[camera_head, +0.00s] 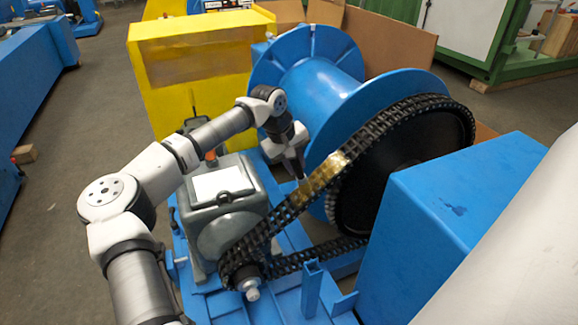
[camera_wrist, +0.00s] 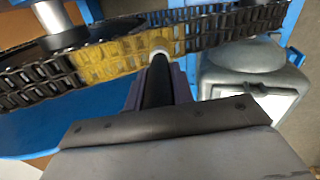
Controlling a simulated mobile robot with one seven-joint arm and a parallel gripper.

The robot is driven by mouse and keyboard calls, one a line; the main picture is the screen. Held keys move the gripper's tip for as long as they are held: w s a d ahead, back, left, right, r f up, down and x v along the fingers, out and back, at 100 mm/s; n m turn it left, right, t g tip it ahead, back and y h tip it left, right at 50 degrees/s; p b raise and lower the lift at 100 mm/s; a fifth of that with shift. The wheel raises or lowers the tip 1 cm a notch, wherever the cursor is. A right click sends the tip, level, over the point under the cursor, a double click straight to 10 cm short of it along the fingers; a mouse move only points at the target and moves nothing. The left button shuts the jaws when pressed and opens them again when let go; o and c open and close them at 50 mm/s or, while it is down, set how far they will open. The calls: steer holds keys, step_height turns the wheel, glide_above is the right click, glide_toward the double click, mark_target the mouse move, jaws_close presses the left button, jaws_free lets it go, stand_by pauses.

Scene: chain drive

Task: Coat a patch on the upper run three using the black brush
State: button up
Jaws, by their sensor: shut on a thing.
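The chain's upper run (camera_head: 286,211) slopes from the small lower sprocket up to the large wheel; it crosses the top of the wrist view (camera_wrist: 205,34). A shiny yellow patch (camera_head: 325,172) covers part of this run, also seen in the wrist view (camera_wrist: 105,60). The brush's pale tip overlaps the patch's right end and appears to touch the chain. In the head view the brush is mostly hidden by my gripper.
A blue drum (camera_head: 305,90) stands behind the chain, with a large black wheel (camera_head: 400,155) in front. A grey gearbox (camera_head: 225,205) sits left of the run. A blue box (camera_head: 455,205) is at the right, and a yellow cabinet (camera_head: 190,85) is behind.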

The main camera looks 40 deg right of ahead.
steer(key=shift+s+d+r+p, duration=0.85)
steer(key=shift+d+r+p, duration=1)
steer(key=shift+d+r, duration=1)
steer(key=shift+w+a+f+b, duration=1.85)
steer(key=shift+a+f+b, duration=1.15)
steer(key=shift+a+f, duration=1.75)
steer(key=shift+s+d+r+p, duration=0.25)
steer(key=shift+d+r+p, duration=0.15)
steer(key=shift+d+r, duration=0.4)
steer(key=shift+s+d+r+p, duration=0.25)
steer(key=shift+d+r+p, duration=0.15)
steer(key=shift+d+r, duration=0.4)
steer(key=shift+s+d+r+p, duration=0.25)
steer(key=shift+d+r+p, duration=0.15)
steer(key=shift+d+r, duration=0.4)
steer(key=shift+s+d+r+p, duration=0.65)
steer(key=shift+d+r+p, duration=1.35)
steer(key=shift+d, duration=0.8)
steer(key=w+a+f+b, duration=0.2)
steer(key=a+f+b, duration=0.2)
steer(key=a+f, duration=0.2)
steer(key=shift+a+f, duration=0.4)
steer(key=shift+a, duration=0.75)
